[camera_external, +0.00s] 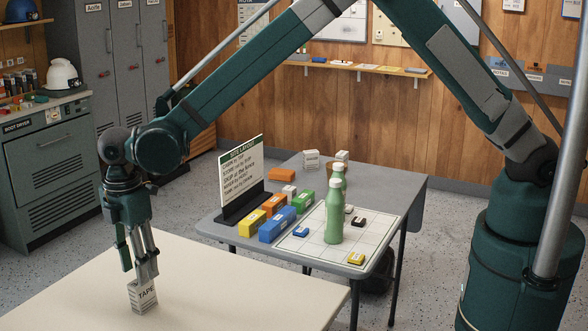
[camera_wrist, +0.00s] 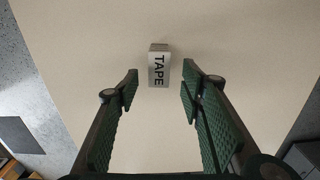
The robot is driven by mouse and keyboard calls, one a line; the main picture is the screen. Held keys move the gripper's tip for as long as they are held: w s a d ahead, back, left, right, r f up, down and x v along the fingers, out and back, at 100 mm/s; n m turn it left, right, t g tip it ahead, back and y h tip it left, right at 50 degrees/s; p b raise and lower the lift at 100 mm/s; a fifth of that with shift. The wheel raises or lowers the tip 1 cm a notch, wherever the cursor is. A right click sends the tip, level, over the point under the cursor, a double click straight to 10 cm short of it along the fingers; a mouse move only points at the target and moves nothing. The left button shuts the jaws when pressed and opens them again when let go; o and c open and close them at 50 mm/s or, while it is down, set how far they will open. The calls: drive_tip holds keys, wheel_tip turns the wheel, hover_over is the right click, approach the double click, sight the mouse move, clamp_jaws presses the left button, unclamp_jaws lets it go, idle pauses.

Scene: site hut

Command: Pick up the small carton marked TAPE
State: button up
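The small carton marked TAPE (camera_external: 143,296) stands upright on a bare beige table (camera_external: 235,285) in the external view. It is white-grey with dark lettering. In the wrist view the TAPE carton (camera_wrist: 159,66) lies ahead of and between the lines of the two fingers. My gripper (camera_external: 143,272) is above the carton in the external view, pointing down. In the wrist view my gripper (camera_wrist: 160,82) is open, its green padded fingers apart with nothing between them. The external view does not show clearly whether a fingertip touches the carton.
The beige table is otherwise clear. Behind it a grey table (camera_external: 405,190) bears a sign (camera_external: 241,174), several coloured blocks, two green bottles (camera_external: 334,215) and a white grid sheet (camera_external: 300,254). Grey lockers (camera_external: 105,50) stand at the back left.

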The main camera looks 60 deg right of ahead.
sight(142, 290)
drive_tip(key=shift+f, duration=0.1)
drive_tip(key=shift+f, duration=1.2)
drive_tip(key=shift+f, duration=0.1)
drive_tip(key=shift+d+f+b, duration=0.15)
drive_tip(key=shift+f+b, duration=0.25)
drive_tip(key=shift+f, duration=2.1)
drive_tip(key=c, duration=0.9)
